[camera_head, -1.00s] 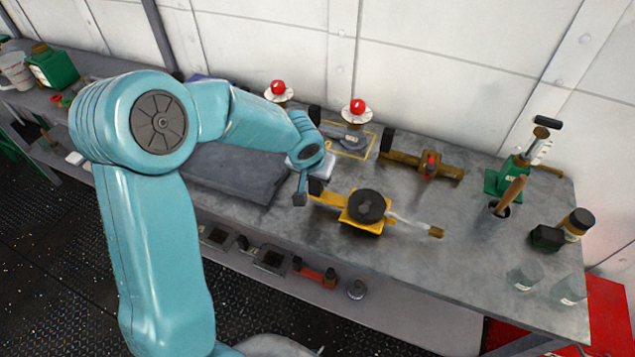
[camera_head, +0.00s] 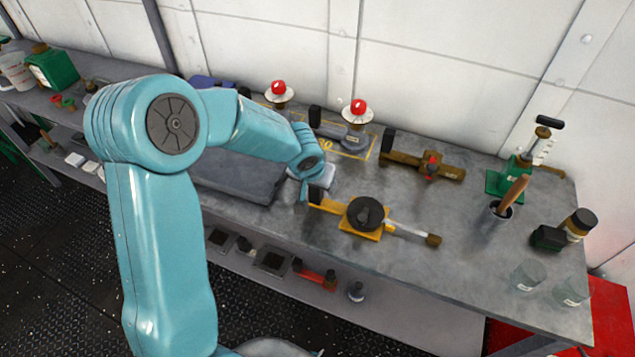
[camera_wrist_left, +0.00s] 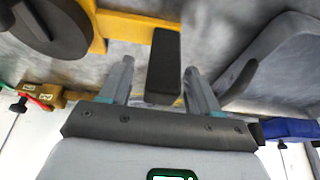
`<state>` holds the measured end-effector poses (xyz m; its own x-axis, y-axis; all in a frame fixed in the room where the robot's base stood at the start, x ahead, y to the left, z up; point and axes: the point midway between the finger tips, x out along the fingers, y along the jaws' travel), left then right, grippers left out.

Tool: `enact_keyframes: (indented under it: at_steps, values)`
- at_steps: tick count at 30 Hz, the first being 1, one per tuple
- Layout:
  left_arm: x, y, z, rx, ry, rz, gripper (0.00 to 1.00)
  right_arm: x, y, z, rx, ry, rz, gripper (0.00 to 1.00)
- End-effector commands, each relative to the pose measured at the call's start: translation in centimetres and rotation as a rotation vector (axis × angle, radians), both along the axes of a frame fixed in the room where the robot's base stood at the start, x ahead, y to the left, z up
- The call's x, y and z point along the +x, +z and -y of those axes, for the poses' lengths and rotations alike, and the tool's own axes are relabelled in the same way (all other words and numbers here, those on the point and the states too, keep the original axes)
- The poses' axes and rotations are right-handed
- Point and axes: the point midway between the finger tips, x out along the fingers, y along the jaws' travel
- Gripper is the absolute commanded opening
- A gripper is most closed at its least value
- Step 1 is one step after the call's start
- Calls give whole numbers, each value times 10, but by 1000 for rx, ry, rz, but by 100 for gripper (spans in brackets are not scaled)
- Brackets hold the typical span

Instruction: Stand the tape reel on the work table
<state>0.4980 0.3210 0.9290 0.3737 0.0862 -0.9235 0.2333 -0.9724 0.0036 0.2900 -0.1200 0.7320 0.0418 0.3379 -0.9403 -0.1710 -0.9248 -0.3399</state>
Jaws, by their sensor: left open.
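The tape reel (camera_head: 366,214) lies flat on the work table (camera_head: 470,262), with a yellow frame, a black disc, a black grip at its left end and a pale strip with a brown tip out to the right. The wrist view shows part of the disc (camera_wrist_left: 52,22) and the black grip (camera_wrist_left: 163,62). My left gripper (camera_wrist_left: 158,68) is open, its fingers on either side of the black grip; I cannot tell if they touch it. In the head view it is mostly hidden behind my left wrist at the reel's left end. My right gripper is not in view.
Behind the reel are a brown tool (camera_head: 425,167) and a yellow-outlined spot with a grey tool (camera_head: 345,135). A dark grey case (camera_head: 240,176) lies left. A green pump (camera_head: 515,175), a cup with a wooden handle (camera_head: 503,208) and glass beakers (camera_head: 528,274) stand right.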

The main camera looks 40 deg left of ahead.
Motion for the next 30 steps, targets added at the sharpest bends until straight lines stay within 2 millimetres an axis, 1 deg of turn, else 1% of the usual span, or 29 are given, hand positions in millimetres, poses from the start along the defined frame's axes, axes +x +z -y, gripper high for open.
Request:
enact_keyframes:
  at_steps: [1, 2, 5, 12, 15, 18, 22, 30]
  values:
    - [0, 5, 0, 0, 0, 0, 62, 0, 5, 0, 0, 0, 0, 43]
    - [-1, 6, 0, 0, 1, 1, 62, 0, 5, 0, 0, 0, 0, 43]
    - [-7, 22, 2, 1, 1, 5, 62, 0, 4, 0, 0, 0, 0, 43]
    - [-28, 74, 7, 0, 1, 7, 62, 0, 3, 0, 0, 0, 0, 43]
    - [-36, 92, 8, 0, 1, 5, 62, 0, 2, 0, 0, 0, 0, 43]
    - [-41, 104, 10, 0, 1, 4, 62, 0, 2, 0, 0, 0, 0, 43]
    - [-44, 112, 10, 0, 0, 1, 62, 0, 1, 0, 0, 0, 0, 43]
    - [-45, 113, 10, 0, 0, -1, 62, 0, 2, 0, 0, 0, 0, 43]
